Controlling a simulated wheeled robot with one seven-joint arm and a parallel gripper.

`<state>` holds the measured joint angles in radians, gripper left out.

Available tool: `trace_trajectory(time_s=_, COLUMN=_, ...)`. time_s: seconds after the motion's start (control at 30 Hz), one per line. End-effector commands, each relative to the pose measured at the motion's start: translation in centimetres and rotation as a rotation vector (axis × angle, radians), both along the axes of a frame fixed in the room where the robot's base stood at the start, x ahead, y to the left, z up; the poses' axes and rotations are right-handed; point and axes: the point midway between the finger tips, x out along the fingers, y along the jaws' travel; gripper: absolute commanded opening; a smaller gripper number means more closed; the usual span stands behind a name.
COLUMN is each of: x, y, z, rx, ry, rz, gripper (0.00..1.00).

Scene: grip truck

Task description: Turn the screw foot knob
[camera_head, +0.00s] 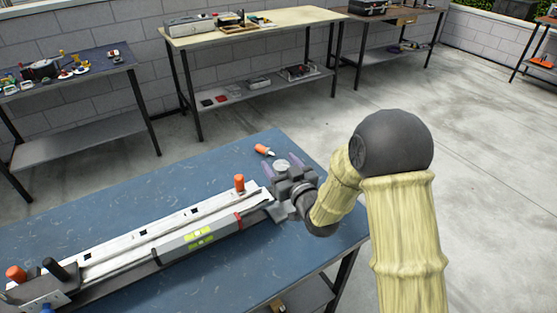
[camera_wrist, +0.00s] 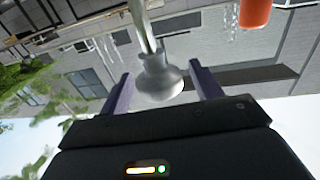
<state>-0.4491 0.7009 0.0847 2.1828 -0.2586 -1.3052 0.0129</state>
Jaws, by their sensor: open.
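A long white and grey rail assembly (camera_head: 150,240) lies on the blue workbench. In the wrist view, a grey bell-shaped knob (camera_wrist: 160,80) on a metal shaft looks like the screw foot knob. My gripper (camera_wrist: 160,72) is open, with one purple finger on each side of the knob and visible gaps. In the head view, my gripper (camera_head: 282,166) is at the rail's right end. The knob is hard to make out there. An upright orange handle (camera_head: 239,183) stands on the rail left of my gripper.
A spirit level (camera_head: 200,237) with a yellow-green vial lies along the rail. A loose orange and white piece (camera_head: 264,150) lies on the blue workbench (camera_head: 225,163) behind my gripper. Another orange knob (camera_head: 16,273) and a black handle (camera_head: 56,269) are at the left end.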

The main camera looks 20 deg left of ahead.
Motion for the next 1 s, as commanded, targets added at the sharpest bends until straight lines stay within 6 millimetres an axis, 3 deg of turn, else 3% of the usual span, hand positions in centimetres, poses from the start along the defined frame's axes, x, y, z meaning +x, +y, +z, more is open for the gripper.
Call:
trace_trajectory(time_s=0.17, x=1.06, y=1.0, z=0.01, rx=-0.001, ry=-0.001, rz=0.0, gripper=0.64)
trace_trajectory(time_s=0.43, x=1.16, y=1.09, z=-0.02, rx=0.0, ry=0.0, rz=-0.001, gripper=0.64)
trace_trajectory(time_s=0.47, x=1.16, y=1.09, z=-0.01, rx=0.0, ry=0.0, rz=-0.001, gripper=0.62)
trace_trajectory(time_s=0.6, x=1.16, y=1.08, z=0.0, rx=0.0, ry=0.0, rz=0.0, gripper=0.35)
trace_trajectory(time_s=0.7, x=1.16, y=1.07, z=0.0, rx=0.0, ry=0.0, rz=-0.001, gripper=0.2)
trace_trajectory(time_s=1.0, x=1.25, y=1.05, z=-0.07, rx=0.004, ry=-0.001, rz=0.043, gripper=0.2)
